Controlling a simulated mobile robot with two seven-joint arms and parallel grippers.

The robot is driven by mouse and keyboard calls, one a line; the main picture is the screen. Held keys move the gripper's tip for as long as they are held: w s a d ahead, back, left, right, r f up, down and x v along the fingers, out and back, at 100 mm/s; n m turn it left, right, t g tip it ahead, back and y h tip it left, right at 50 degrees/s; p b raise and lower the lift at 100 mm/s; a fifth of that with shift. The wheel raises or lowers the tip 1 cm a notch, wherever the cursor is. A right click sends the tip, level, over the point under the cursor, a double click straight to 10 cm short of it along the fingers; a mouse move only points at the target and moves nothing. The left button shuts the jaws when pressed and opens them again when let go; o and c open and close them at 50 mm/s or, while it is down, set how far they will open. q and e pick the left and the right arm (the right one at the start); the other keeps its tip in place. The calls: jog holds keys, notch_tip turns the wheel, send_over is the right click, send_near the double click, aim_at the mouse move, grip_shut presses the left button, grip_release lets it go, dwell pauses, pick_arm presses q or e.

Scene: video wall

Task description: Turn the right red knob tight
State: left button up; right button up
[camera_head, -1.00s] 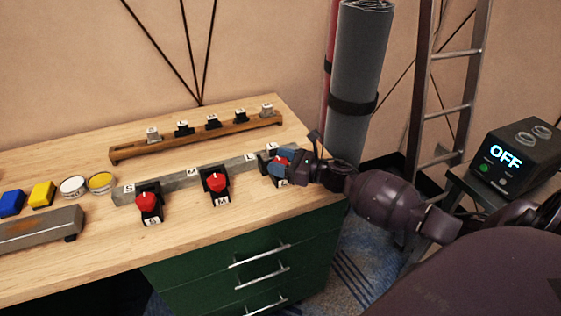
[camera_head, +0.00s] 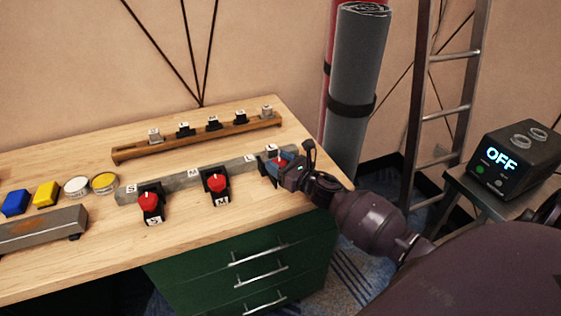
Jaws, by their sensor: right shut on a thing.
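The right red knob (camera_head: 281,160) sits at the right end of a grey bar (camera_head: 234,167) on the wooden desk. My right gripper (camera_head: 284,162) is shut on this knob, with its bluish fingers around it and hiding most of it. My right arm comes in from the lower right. Two more red knobs, the left one (camera_head: 148,201) and the middle one (camera_head: 216,182), stand on black mounts along the bar, untouched. My left gripper is not in view.
A wooden rail (camera_head: 197,139) with several small labelled blocks lies behind the bar. Blue (camera_head: 15,203) and yellow (camera_head: 45,194) blocks and two round tins are at the left. A black box reading OFF (camera_head: 510,162) stands right. Green drawers (camera_head: 245,266) are below the desktop.

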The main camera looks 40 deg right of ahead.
jog(key=m+h, duration=0.2)
jog(key=h, duration=0.1)
jog(key=m+h, duration=0.2)
jog(key=h, duration=0.2)
jog(key=shift+a+m, duration=0.1)
jog(key=shift+m, duration=0.3)
jog(key=m+g+h, duration=0.1)
jog(key=h, duration=0.1)
jog(key=m+g+h, duration=0.1)
jog(key=m+h, duration=0.1)
jog(key=h, duration=0.1)
jog(key=shift+m+h, duration=0.3)
jog(key=m+g+h, duration=0.4)
jog(key=h, duration=0.1)
jog(key=shift+g, duration=0.3)
jog(key=shift+m+g+h, duration=1.2)
jog(key=shift+m+g, duration=0.5)
jog(key=shift+g, duration=0.4)
jog(key=o, duration=0.6)
jog(key=v, duration=1)
jog(key=shift+a+f+p, duration=0.1)
jog(key=shift+a+p, duration=0.2)
